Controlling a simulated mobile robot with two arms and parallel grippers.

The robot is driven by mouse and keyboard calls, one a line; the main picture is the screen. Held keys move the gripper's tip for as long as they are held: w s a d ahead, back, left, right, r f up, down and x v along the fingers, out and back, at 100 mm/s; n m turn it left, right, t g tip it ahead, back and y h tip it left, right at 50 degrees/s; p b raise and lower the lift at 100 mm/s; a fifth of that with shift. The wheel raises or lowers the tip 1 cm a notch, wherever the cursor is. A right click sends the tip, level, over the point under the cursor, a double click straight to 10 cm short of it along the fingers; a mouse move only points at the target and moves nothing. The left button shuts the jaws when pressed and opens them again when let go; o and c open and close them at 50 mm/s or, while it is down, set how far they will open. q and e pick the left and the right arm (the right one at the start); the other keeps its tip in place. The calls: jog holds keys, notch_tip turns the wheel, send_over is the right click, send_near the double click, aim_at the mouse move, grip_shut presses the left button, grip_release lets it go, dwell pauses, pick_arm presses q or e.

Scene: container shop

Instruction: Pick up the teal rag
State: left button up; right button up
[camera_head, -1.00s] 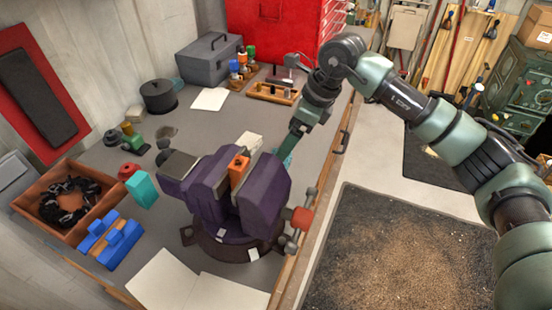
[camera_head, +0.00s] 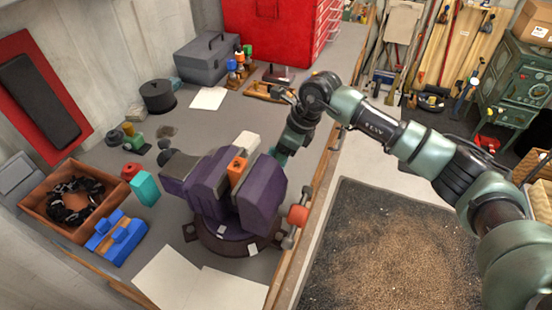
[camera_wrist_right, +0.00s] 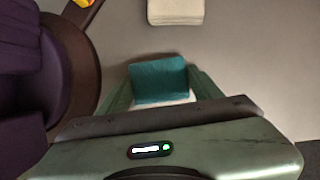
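The teal rag (camera_wrist_right: 159,78) is a folded teal piece in the right wrist view, over the grey bench top. It lies between the two fingertips of my right gripper (camera_wrist_right: 160,84), which are spread wide, one at each side of it. Whether the fingers touch it cannot be told. A white patch shows at its near edge. In the head view my right gripper (camera_head: 282,155) reaches down behind the purple vise (camera_head: 235,190), which hides the rag and most of the fingers. My left gripper is not in view.
The vise stands close to the left of my right gripper. A cream block (camera_wrist_right: 176,11) lies beyond the rag. A teal box (camera_head: 146,188), blue blocks (camera_head: 117,238) and a brown crate (camera_head: 43,205) are at the left. A wooden rack (camera_head: 262,91) stands behind the arm.

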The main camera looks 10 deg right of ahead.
jog(key=c, duration=0.4)
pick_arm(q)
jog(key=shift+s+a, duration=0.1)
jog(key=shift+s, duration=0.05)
pick_arm(e)
jog(key=shift+c, duration=0.2)
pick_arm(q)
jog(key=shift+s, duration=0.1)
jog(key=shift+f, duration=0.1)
pick_arm(e)
jog(key=shift+r, duration=0.2)
jog(key=shift+w+r, duration=0.1)
jog(key=shift+r, duration=0.2)
pick_arm(q)
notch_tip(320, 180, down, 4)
jog(key=b, duration=0.4)
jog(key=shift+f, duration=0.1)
pick_arm(e)
notch_tip(320, 180, up, 19)
